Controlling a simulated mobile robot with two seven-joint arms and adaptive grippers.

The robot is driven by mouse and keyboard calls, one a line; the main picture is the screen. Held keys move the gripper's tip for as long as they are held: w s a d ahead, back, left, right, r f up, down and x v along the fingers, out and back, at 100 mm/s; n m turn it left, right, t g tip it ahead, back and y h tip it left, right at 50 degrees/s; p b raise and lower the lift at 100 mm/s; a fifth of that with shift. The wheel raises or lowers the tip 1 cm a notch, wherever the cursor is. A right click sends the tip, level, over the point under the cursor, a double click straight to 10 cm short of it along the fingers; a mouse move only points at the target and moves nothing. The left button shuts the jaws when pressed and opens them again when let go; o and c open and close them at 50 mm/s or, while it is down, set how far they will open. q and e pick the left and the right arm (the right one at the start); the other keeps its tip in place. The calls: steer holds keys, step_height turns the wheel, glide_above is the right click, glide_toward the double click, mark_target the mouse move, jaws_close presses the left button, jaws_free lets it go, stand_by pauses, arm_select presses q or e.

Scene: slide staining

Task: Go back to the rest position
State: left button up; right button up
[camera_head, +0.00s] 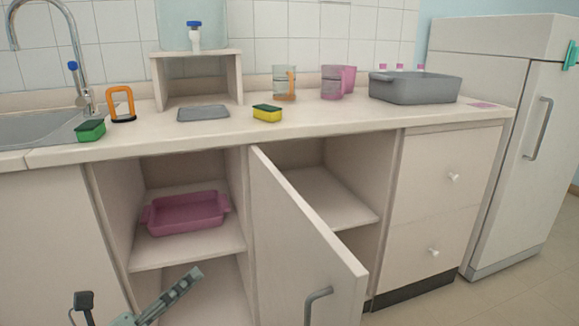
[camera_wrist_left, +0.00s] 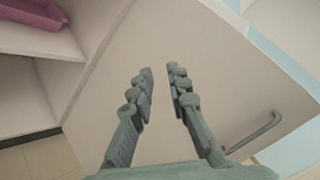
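My left gripper (camera_head: 193,277) is low in the head view, in front of the open cabinet, left of the cabinet door (camera_head: 305,240). In the left wrist view, the gripper (camera_wrist_left: 162,72) has its two fingers apart with nothing between them. The door's pale face (camera_wrist_left: 215,60) lies behind the fingers, and the door handle (camera_wrist_left: 252,133) is at the lower right. I cannot tell whether the fingers touch the door. My right gripper is in neither view.
The door stands open, jutting forward. A pink tray (camera_head: 185,213) sits on the left cabinet shelf. The counter (camera_head: 330,116) holds a green sponge (camera_head: 90,130), a yellow sponge (camera_head: 267,113), cups (camera_head: 332,82) and a grey basin (camera_head: 415,88). A fridge (camera_head: 515,150) stands at right.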

arm_select(q)
steer(key=s+a+f+n+g+y+p, duration=0.1)
steer(key=a+f+n+g+y, duration=0.1)
steer(key=a+f+n+y, duration=0.55)
steer(key=s+a+f+n+g+y+p, duration=0.1)
steer(key=a+f+n+g+y, duration=0.2)
steer(key=f+n, duration=0.7)
steer(key=s+d+f+n+g+p, duration=0.1)
steer(key=s+f+n+g, duration=0.3)
steer(key=s, duration=0.4)
steer(key=s+d+f+n+g+p, duration=0.1)
steer(key=s+f+n+g, duration=0.3)
steer(key=s+f+n, duration=0.3)
steer(key=shift+s+d+n, duration=0.15)
steer(key=shift+s+n, duration=0.55)
steer(key=shift+n, duration=0.15)
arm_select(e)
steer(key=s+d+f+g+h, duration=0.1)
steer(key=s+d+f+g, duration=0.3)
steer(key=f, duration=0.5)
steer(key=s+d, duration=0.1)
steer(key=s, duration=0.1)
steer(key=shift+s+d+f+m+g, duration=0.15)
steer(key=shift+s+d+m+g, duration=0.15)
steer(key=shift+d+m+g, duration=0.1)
